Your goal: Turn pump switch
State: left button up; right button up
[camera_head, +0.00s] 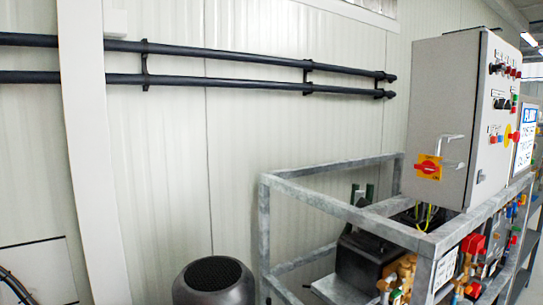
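A grey control cabinet (436,110) stands on a metal frame at the right. A red rotary switch on a yellow plate (428,167) sits low on its left-facing side, with a bent metal handle or rod (449,147) beside it. The narrow front panel carries several small knobs and buttons (503,70) and a second red and yellow switch (514,136). The panel is seen at a steep angle, so the knob positions are unclear. Neither of my grippers is in view.
The galvanized frame (350,212) juts out left of the cabinet, around a black pump unit (366,258). Valves with red handles (473,245) crowd its right side. A dark cylinder (214,281) stands left of the frame. Dark pipes (230,54) run along the wall.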

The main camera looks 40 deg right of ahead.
aim_at(500, 104)
jog(key=z, duration=2.7)
